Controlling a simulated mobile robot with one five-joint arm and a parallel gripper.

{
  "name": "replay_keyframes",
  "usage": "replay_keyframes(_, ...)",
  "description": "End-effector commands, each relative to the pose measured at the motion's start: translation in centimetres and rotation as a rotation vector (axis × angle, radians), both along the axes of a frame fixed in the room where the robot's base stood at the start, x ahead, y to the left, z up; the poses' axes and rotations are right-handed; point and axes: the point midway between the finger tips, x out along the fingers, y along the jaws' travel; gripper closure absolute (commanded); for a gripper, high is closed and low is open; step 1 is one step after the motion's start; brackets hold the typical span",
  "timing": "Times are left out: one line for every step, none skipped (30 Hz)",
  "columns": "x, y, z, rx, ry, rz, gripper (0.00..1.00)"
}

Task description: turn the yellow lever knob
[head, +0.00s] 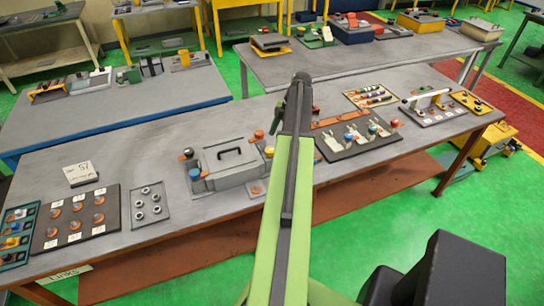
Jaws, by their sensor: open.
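A small yellow ball knob (268,152) stands at the right side of a grey box with a black handle (231,156), on the near workbench. An orange-red knob (259,134) is just behind it. My green and dark arm reaches from the bottom edge up across the middle, passing right of the yellow knob. My gripper (301,79) is at the dark far end of the arm, open and well apart from the knob. Its fingers are too small to make out.
The near workbench (225,222) also carries boards of orange buttons (75,217) and a plate of bolts (151,205) at left. Other benches stand behind.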

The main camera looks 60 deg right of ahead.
Motion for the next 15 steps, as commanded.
replay_keyframes(0.3, 0.5, -2.2, 0.0, -0.001, 0.002, 0.39)
replay_keyframes(0.4, 0.7, -2.9, 0.0, -0.001, 0.002, 0.39)
replay_keyframes(0.7, 1.0, -3.7, 0.0, -0.001, 0.002, 0.39)
replay_keyframes(0.8, 1.1, -4.2, 0.0, -0.001, 0.002, 0.39)
replay_keyframes(0.9, 1.3, -4.7, 0.0, 0.0, 0.001, 0.39)
replay_keyframes(1.1, 1.5, -5.2, 0.0, 0.0, 0.001, 0.39)
replay_keyframes(1.2, 1.6, -5.5, -0.001, -0.001, 0.0, 0.39)
replay_keyframes(1.3, 1.7, -5.7, -0.001, -0.001, 0.0, 0.39)
replay_keyframes(1.3, 1.8, -5.9, -0.001, -0.001, 0.0, 0.39)
replay_keyframes(1.4, 1.9, -6.0, -0.001, -0.001, 0.0, 0.39)
replay_keyframes(1.4, 1.9, -6.0, -0.001, -0.001, 0.0, 0.39)
replay_keyframes(1.5, 1.9, -5.9, -0.001, -0.001, 0.0, 0.39)
replay_keyframes(1.5, 1.9, -5.9, -0.001, -0.001, 0.0, 0.39)
replay_keyframes(1.5, 1.9, -5.8, -0.001, -0.001, 0.0, 0.39)
replay_keyframes(1.5, 1.9, -5.7, -0.001, -0.001, 0.0, 0.39)
